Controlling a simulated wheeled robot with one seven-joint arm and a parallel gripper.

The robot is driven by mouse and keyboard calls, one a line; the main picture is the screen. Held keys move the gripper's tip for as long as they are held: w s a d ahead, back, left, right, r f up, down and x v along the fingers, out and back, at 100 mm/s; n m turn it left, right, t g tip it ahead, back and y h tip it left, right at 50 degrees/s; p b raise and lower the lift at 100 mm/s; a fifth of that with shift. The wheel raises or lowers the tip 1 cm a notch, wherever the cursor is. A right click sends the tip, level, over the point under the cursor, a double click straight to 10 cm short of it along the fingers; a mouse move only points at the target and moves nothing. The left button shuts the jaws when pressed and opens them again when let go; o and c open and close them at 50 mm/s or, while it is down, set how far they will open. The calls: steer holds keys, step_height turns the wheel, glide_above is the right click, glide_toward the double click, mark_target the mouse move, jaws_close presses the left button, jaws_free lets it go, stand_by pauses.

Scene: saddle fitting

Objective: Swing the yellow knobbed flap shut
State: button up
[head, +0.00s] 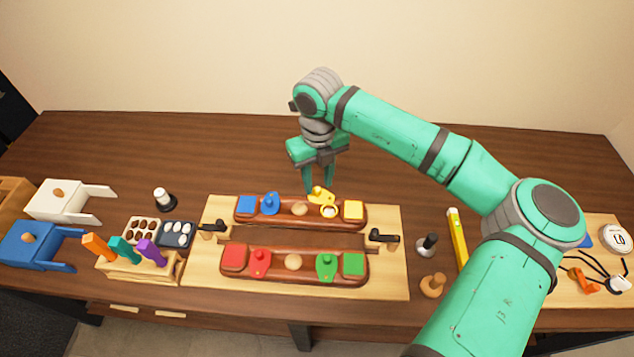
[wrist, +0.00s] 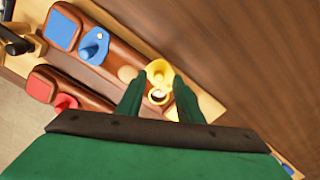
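The yellow knobbed flap (head: 321,195) stands raised at the back edge of the rear brown wooden rail (head: 285,219). A round, pale, yellow-rimmed opening (head: 329,211) shows uncovered in front of it. The flap also shows in the wrist view (wrist: 158,70), with the opening (wrist: 157,96) below it. My gripper (head: 318,188) points down just above and behind the flap. Its fingers (wrist: 157,88) are apart, and in the wrist view the flap lies between their tips. I cannot tell whether they touch it. I see nothing gripped.
A blue flap (head: 270,203) is on the same rail. The front rail carries a red flap (head: 259,263) and a green flap (head: 326,268). Black clamps (head: 383,236) stand at the board's sides. A yellow stick (head: 457,237) lies right. The table behind the board is clear.

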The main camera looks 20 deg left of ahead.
steer(key=shift+s+f, duration=0.15)
steer(key=shift+f, duration=0.65)
steer(key=shift+c, duration=0.2)
jaws_close()
